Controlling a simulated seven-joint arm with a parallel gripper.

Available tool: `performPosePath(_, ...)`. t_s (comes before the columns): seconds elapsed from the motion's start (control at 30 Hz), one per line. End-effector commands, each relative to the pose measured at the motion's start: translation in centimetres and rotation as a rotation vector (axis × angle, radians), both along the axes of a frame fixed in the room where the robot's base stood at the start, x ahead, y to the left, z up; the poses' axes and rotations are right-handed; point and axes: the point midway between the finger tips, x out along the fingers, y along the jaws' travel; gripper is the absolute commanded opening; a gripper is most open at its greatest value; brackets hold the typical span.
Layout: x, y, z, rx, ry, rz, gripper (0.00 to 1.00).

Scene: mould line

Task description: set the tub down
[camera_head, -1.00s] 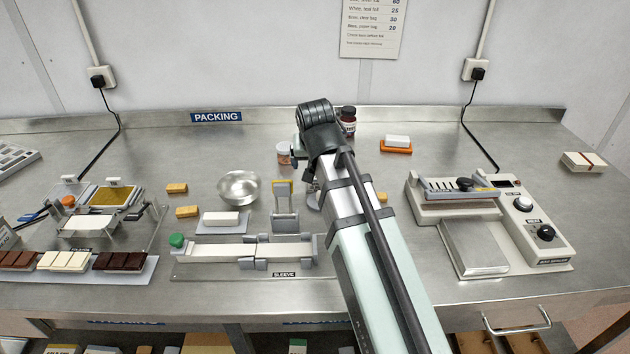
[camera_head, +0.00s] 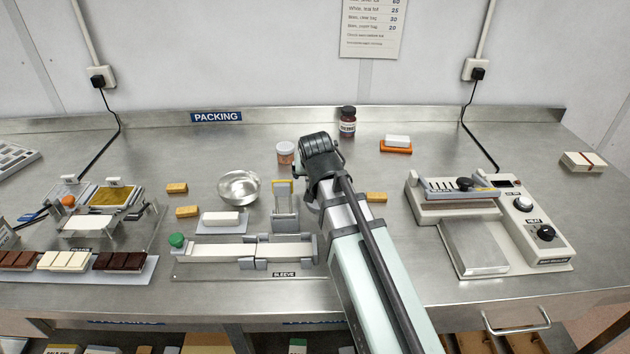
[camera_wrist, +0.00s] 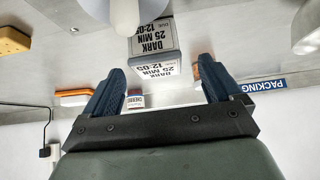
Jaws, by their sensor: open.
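A small round tub (camera_head: 285,153) with a pale lid and a pinkish-orange body stands upright on the steel bench in the head view, left of my arm and apart from it. I cannot pick it out in the wrist view, where a finger may cover it. My gripper (camera_wrist: 162,70) is open in the wrist view, its two blue fingers spread with nothing held between them. In the head view its fingers are hidden behind my arm, just nearer and right of the tub.
A grey block labelled DARK 25 MIN (camera_wrist: 157,50) and a white rounded object (camera_wrist: 125,15) sit close beyond my fingers. A heated machine (camera_head: 488,222) stands farther right.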

Motion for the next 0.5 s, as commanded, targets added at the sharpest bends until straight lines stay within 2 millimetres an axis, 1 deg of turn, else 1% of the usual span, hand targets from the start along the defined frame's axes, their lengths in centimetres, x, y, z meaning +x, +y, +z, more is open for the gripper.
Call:
performPosePath(0.27,0.7,-0.1,-0.7,0.001,0.001,-0.001,0.92)
performPosePath(0.5,2.8,-0.3,-2.7,0.0,0.002,-0.001,0.92)
